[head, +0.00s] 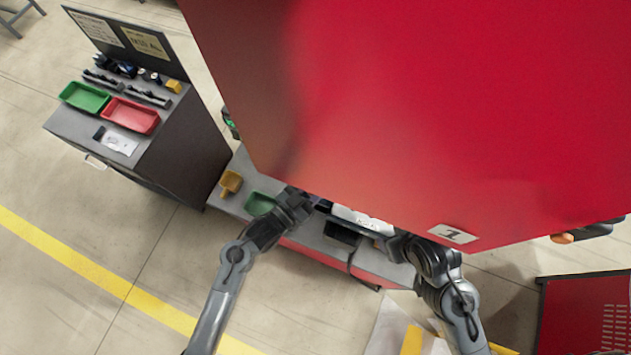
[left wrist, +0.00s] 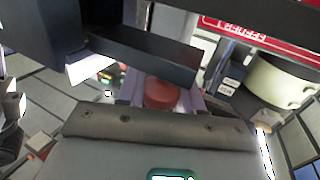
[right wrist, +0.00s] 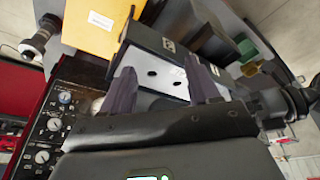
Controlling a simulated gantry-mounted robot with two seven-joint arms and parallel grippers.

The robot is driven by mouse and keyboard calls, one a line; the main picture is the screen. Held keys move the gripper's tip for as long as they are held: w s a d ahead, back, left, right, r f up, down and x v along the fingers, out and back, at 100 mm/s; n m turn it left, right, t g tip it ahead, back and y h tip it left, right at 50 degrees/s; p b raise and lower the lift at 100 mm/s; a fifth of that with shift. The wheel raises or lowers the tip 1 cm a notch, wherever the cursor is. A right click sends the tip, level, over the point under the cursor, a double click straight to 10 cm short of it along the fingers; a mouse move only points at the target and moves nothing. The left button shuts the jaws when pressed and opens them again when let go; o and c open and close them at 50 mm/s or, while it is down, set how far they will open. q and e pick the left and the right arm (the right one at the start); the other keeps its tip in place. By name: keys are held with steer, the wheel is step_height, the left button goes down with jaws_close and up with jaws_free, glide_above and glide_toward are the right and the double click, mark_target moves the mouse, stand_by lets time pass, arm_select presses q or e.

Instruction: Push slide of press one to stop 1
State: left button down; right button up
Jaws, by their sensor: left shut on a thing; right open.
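The red press marked 1 (head: 453,233) fills the top of the head view and hides its slide area there. My left gripper (left wrist: 161,92) is shut on a round red thing (left wrist: 160,94), seen between its fingers in the left wrist view. A dark bar lies just beyond the fingers. My right gripper (right wrist: 163,80) is open; its fingers stand apart in front of a pale plate with dark holes (right wrist: 160,78), below a black block (right wrist: 150,52). I cannot tell whether they touch it, nor which part is the slide or stop 1.
A green tray (head: 85,97) and a red tray (head: 130,115) lie on a side cabinet. A yellow scoop (head: 231,182) and a green dish (head: 259,204) are on the press table. The left wrist view shows a cream bowl (left wrist: 283,82); the right wrist view shows a dial panel (right wrist: 62,118).

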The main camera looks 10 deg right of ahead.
arm_select(q)
steer(key=shift+w+d+r, duration=0.1)
steer(key=shift+r, duration=0.45)
steer(key=c, duration=1)
jaws_free()
steer(key=shift+o, duration=1.1)
steer(key=shift+f, duration=0.2)
steer(key=shift+a+f, duration=0.1)
steer(key=shift+a, duration=0.1)
steer(key=p+v, duration=0.4)
steer(key=v, duration=0.6)
steer(key=shift+s+a, duration=0.2)
steer(key=shift+s, duration=0.15)
